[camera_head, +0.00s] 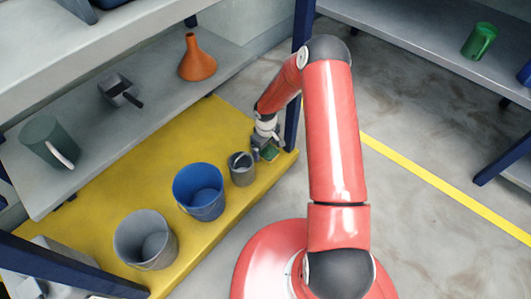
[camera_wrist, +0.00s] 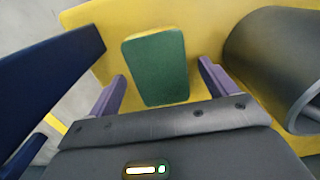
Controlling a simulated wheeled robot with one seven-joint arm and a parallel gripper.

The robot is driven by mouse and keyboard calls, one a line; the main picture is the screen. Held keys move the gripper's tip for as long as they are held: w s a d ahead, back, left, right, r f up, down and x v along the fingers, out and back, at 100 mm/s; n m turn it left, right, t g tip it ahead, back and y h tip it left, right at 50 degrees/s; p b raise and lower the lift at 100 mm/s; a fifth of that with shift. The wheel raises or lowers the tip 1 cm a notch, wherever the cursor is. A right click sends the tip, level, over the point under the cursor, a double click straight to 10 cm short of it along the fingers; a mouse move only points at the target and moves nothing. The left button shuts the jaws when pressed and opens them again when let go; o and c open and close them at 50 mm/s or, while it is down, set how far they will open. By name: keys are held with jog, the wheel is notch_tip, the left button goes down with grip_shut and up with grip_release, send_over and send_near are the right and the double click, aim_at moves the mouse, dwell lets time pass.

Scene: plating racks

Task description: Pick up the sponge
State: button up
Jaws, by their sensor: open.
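The sponge (camera_wrist: 158,68) is a small block with a green top and a yellow edge. It lies on the yellow bottom shelf (camera_wrist: 205,25), near the shelf's end. In the head view the sponge (camera_head: 270,153) shows as a small green patch beside my gripper (camera_head: 263,149). In the wrist view my gripper (camera_wrist: 158,88) is open, with one purple finger on each side of the sponge's near part. The fingers look apart from the sponge; I cannot tell the height between them and the shelf.
A small grey bucket (camera_head: 242,171) stands close by the gripper; a dark grey round container (camera_wrist: 272,60) fills the wrist view's right. A blue bucket (camera_head: 199,190) and a larger grey bucket (camera_head: 146,240) stand farther along. A blue rack post (camera_head: 294,115) rises near the arm.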

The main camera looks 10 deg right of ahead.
aim_at(266, 149)
jog(key=shift+f, duration=0.4)
jog(key=shift+r, duration=0.1)
jog(key=c, duration=1.2)
jog(key=shift+o, duration=0.2)
jog(key=shift+r, duration=0.1)
jog(key=shift+r, duration=0.3)
notch_tip(266, 149, up, 3)
jog(key=shift+r+p, duration=0.1)
jog(key=shift+p, duration=0.55)
jog(key=s+d+p, duration=0.1)
jog(key=s+d, duration=0.9)
jog(key=s, duration=0.4)
jog(key=shift+s+d+f, duration=0.25)
jog(key=shift+s+d, duration=0.05)
